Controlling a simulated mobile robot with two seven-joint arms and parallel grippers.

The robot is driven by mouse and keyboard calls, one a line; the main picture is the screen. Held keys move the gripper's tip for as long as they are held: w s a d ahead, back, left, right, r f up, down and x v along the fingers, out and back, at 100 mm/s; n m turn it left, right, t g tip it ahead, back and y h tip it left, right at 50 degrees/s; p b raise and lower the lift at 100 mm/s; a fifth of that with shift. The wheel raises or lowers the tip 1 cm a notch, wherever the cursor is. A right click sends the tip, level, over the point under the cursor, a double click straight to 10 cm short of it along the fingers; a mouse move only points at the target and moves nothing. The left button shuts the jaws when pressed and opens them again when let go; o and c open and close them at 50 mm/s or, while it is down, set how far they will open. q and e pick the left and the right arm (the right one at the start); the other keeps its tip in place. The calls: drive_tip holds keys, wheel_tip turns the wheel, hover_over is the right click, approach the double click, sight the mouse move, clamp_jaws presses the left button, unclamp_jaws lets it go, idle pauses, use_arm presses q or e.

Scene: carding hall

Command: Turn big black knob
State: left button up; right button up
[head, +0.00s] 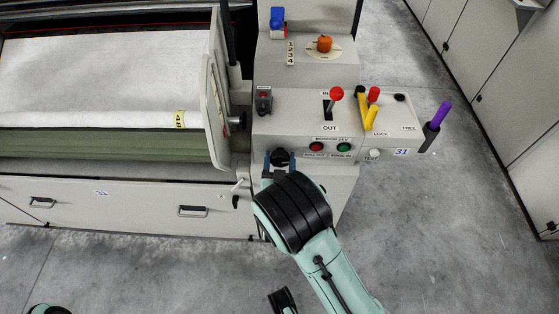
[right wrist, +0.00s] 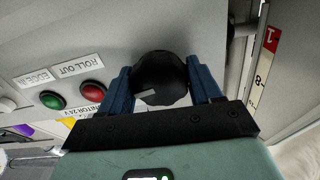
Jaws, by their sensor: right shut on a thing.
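In the head view my wrist hides the area just below the knob.
Above are a red-ball lever (head: 336,93), yellow levers (head: 370,117), an orange knob (head: 324,43) and a purple-handled lever (head: 438,116). The machine's side panel (head: 214,97) stands left. Floor is clear at right.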

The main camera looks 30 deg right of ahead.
use_arm(q)
drive_tip(key=shift+w+f, duration=0.1)
drive_tip(key=shift+w, duration=0.05)
use_arm(e)
drive_tip(key=shift+f, duration=0.1)
drive_tip(key=o, duration=1)
drive_tip(key=shift+o, duration=0.2)
use_arm(q)
drive_tip(key=s+r+p, duration=0.2)
drive_tip(key=r+p, duration=0.1)
drive_tip(key=shift+d+g, duration=0.2)
drive_tip(key=shift+g, duration=0.2)
use_arm(e)
drive_tip(key=v, duration=1.3)
drive_tip(key=shift+s, duration=0.25)
